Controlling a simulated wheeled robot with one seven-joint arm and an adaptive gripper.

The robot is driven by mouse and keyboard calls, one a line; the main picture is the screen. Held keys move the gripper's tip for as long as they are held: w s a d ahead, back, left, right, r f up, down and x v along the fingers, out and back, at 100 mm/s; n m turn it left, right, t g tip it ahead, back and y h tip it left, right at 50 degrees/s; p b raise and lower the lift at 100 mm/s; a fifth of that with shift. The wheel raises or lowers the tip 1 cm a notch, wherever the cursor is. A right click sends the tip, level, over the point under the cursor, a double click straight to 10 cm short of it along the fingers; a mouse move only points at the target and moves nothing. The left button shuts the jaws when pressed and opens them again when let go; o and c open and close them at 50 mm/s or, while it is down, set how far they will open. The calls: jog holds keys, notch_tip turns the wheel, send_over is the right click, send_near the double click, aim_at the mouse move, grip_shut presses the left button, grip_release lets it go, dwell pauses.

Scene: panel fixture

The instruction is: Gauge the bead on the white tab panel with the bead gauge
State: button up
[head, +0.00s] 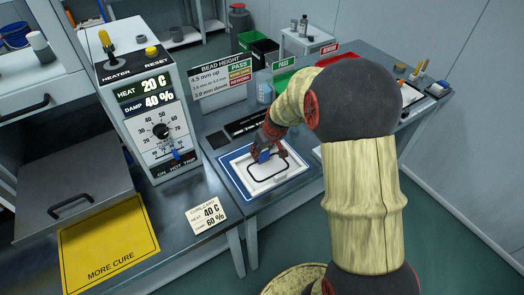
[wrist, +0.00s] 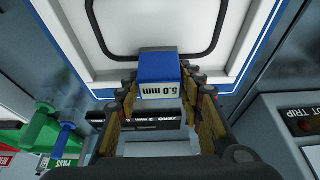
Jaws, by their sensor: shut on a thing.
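The white tab panel (head: 240,166) lies flat in a blue border on the bench, with a black bead (head: 249,176) forming a rounded loop on it. My gripper (head: 266,150) is over the panel's far side, shut on the blue bead gauge (head: 263,156). In the wrist view the gauge (wrist: 158,66) sits between both fingers, and its label reads 5.0 mm. It overlaps the near stretch of the bead (wrist: 112,55) there and hides part of it. I cannot tell whether it touches the bead.
A bead height sign (head: 222,82) lists 4.5 mm up as PASS. The heater box (head: 150,115) at left shows heat 20 C, damp 40 %. A cure card (head: 206,215) reads 40 C, 60 %. A yellow MORE CURE mat (head: 105,245) is empty. Green (head: 283,79) and red trays stand behind.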

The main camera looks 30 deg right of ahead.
dwell(0.4)
jog(key=shift+r+p, duration=2.6)
jog(key=shift+r, duration=1.45)
